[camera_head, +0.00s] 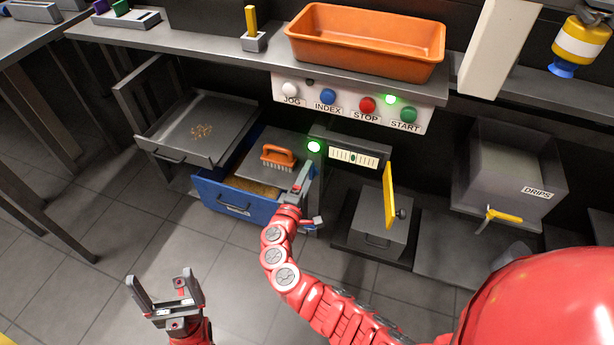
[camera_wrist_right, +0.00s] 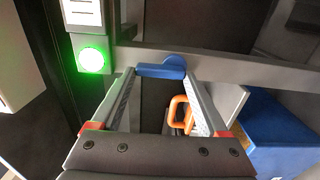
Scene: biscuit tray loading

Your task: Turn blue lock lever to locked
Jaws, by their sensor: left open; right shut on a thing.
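The blue lock lever (camera_wrist_right: 162,70) shows in the right wrist view between my right gripper's fingertips, with its rounded hub at the upper right against a grey rail. It lies roughly crosswise in that view. My right gripper (camera_head: 305,178) is shut on it, with one finger at each end of its visible part. In the head view the lever is hidden behind my right gripper. Whether it stands at locked cannot be told. My left gripper (camera_head: 160,279) is open and empty over the floor at lower left.
A lit green lamp (camera_head: 314,147) is beside the lever; it also shows in the right wrist view (camera_wrist_right: 92,60). A blue drawer (camera_head: 232,203) stands open to the left, near an orange-handled brush (camera_head: 278,155). A yellow bar (camera_head: 389,195) is to the right. Button panel (camera_head: 347,112) above.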

